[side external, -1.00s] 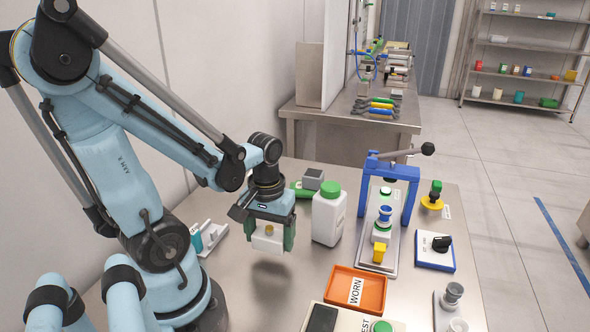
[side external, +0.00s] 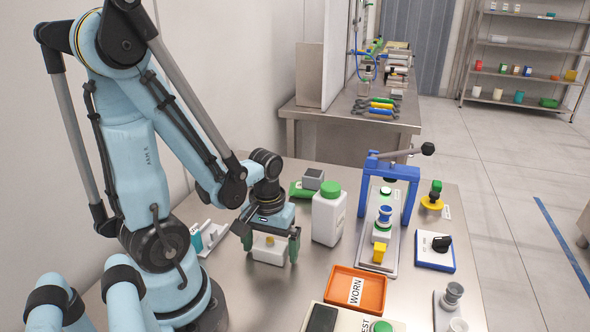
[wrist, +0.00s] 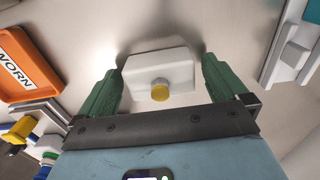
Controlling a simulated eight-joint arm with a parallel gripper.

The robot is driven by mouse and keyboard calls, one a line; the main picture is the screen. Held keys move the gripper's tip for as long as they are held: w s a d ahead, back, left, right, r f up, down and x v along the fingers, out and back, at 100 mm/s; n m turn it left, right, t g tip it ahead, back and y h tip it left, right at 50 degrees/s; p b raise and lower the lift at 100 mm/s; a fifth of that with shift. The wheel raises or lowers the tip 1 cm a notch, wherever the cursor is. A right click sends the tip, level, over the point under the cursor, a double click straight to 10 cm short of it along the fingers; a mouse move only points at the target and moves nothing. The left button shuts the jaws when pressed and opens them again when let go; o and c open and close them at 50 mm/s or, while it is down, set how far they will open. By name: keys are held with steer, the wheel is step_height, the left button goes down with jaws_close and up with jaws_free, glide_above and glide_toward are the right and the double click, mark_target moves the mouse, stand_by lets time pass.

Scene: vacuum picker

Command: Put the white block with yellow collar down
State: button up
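The white block with the yellow collar (side external: 268,252) sits upright on the steel table, between the fingers of my gripper (side external: 271,246). In the wrist view the block (wrist: 176,72) lies between the two green fingers of my gripper (wrist: 160,84), its round yellow collar (wrist: 160,90) facing the camera. The fingers stand apart on either side of the block, with a narrow gap visible beside it. My gripper looks open around it. The block's underside is hidden.
A white bottle with a green cap (side external: 329,214) stands just right of my gripper. An orange WORN tray (side external: 341,304) is nearer the front. A blue press frame (side external: 412,190) stands further right. A pale holder (side external: 211,238) lies left.

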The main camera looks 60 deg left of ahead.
steer(key=shift+r, duration=0.15)
steer(key=shift+r, duration=5.9)
steer(key=w+d+r+m+t, duration=0.1)
steer(key=w+d+m+t, duration=0.6)
steer(key=w+d+m, duration=0.1)
steer(key=shift+w+m, duration=0.4)
steer(key=shift+m, duration=0.1)
steer(key=shift+d+r, duration=0.1)
steer(key=n+g, duration=0.7)
steer(key=n, duration=0.2)
glide_above(270, 240)
steer(key=shift+d+f, duration=0.1)
steer(key=shift+f, duration=3.75)
